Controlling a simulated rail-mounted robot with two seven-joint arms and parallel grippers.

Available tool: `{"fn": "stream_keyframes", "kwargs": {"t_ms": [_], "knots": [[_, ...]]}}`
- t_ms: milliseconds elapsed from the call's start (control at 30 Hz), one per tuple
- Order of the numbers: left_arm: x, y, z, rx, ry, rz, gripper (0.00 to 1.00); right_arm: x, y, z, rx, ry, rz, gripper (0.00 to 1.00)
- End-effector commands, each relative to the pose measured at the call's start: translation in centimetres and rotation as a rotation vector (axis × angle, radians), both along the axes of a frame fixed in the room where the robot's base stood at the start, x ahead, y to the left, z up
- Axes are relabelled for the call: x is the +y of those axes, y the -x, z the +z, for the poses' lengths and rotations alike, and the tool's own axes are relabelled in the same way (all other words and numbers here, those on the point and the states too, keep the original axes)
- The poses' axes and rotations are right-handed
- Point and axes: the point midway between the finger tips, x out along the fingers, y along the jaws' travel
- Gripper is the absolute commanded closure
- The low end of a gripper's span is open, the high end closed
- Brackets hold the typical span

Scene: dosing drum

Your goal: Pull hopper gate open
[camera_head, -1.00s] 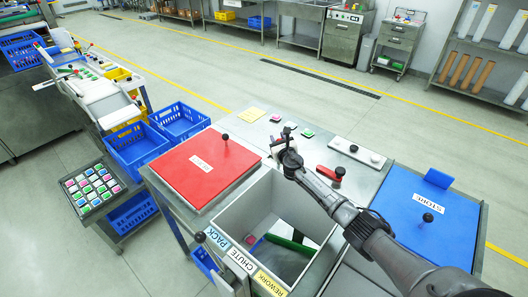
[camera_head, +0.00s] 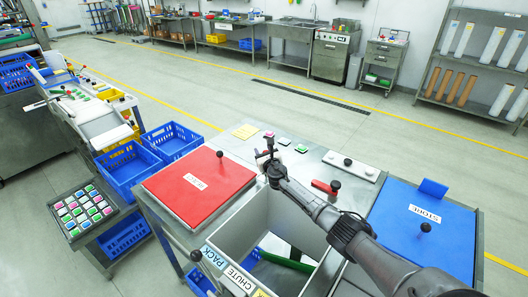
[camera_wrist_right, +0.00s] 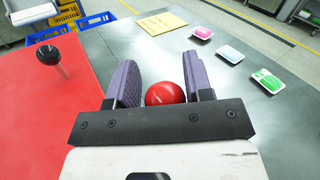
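My right gripper (camera_head: 270,160) is at the far side of the open grey bin (camera_head: 238,222), by the right edge of the red panel. In the right wrist view, its two purple fingers (camera_wrist_right: 164,85) stand on either side of a red ball knob (camera_wrist_right: 165,94). The knob fills the gap between them, and its lower part is hidden by the gripper's dark bar. The gripper looks shut on it. In the head view the knob is hidden, and I cannot make out a hopper gate plate behind the gripper. My left gripper is not in view.
The red panel (camera_head: 180,195) and blue panel (camera_head: 410,235) carry upright black knobs. A red handle (camera_head: 325,187) and a grey plate with knobs (camera_head: 350,166) lie nearby. A yellow note (camera_head: 245,131) and small coloured packs (camera_head: 284,141) lie beyond my gripper.

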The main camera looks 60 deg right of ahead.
Motion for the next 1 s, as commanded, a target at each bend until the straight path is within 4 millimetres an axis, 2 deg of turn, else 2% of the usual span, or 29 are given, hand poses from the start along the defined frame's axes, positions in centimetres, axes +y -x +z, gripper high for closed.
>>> {"fn": "stream_keyframes", "kwargs": {"t_ms": [133,367,533,667,1000], "knots": [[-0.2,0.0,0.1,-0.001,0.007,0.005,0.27,-0.1,0.0,0.2,-0.003,0.002,-0.001,0.41],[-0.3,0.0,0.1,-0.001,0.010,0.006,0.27,-0.1,0.0,0.4,-0.003,0.003,-0.001,0.41],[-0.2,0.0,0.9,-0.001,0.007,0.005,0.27,0.4,0.7,0.5,-0.003,0.005,0.000,0.41],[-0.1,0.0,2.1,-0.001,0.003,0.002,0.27,1.3,2.0,0.7,-0.001,0.005,0.001,0.41],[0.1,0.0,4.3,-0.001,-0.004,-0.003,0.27,4.8,6.6,0.5,-0.001,0.003,0.002,0.41]]}}
